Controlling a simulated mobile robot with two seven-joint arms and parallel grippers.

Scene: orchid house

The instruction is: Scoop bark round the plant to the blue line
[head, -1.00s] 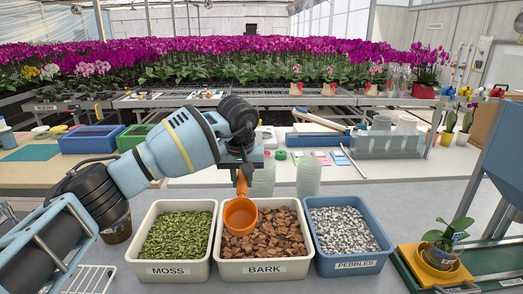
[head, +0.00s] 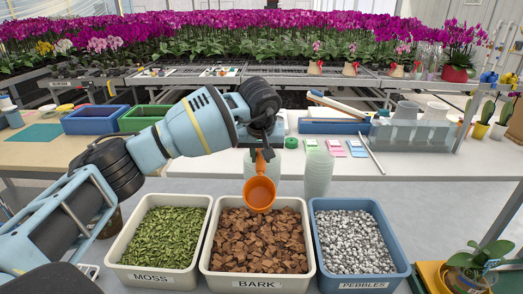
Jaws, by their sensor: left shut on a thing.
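My left gripper (head: 263,151) is shut on the handle of an orange scoop (head: 259,193). The scoop hangs over the back part of the bark bin (head: 207,264), a white bin labelled BARK and filled with brown bark chips (head: 258,240). The scoop's bowl looks empty. The plant (head: 471,258) is a green-leaved one at the lower right, in a pot partly cut off by the frame edge, on a yellow holder (head: 433,275). I cannot make out a blue line on the pot. My right gripper is not in view.
A white moss bin (head: 112,262) stands left of the bark and a blue pebbles bin (head: 401,262) stands right. Stacked clear pots (head: 318,172) stand behind them. A grey post (head: 497,222) rises near the plant.

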